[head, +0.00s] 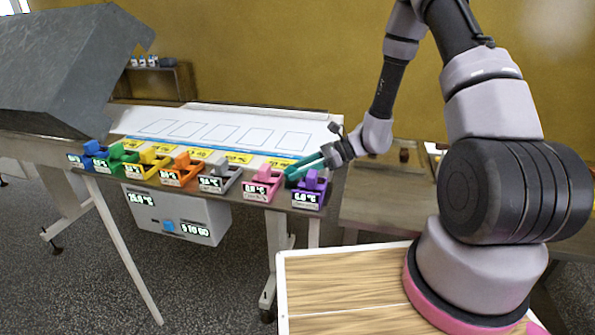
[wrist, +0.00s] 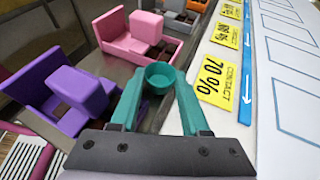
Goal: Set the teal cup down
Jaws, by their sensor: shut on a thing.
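The small teal cup (wrist: 160,77) is held between the fingertips of my gripper (wrist: 160,82), whose fingers are also teal. It seems upright, with its round open rim facing the wrist camera. In the head view, my gripper (head: 296,172) is at the near right end of the long table, just above the purple device (head: 310,188) and beside the pink device (head: 262,182). The cup (head: 291,176) is small there and partly merges with the fingers. I cannot tell whether the cup touches a surface below it.
A row of several coloured devices with displays lines the table's front edge. Behind them lie yellow labels (wrist: 224,78), a blue arrowed line and a white sheet (head: 220,128) with empty outlined rectangles. A grey hood (head: 70,65) stands left. A wooden side table (head: 380,210) is right.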

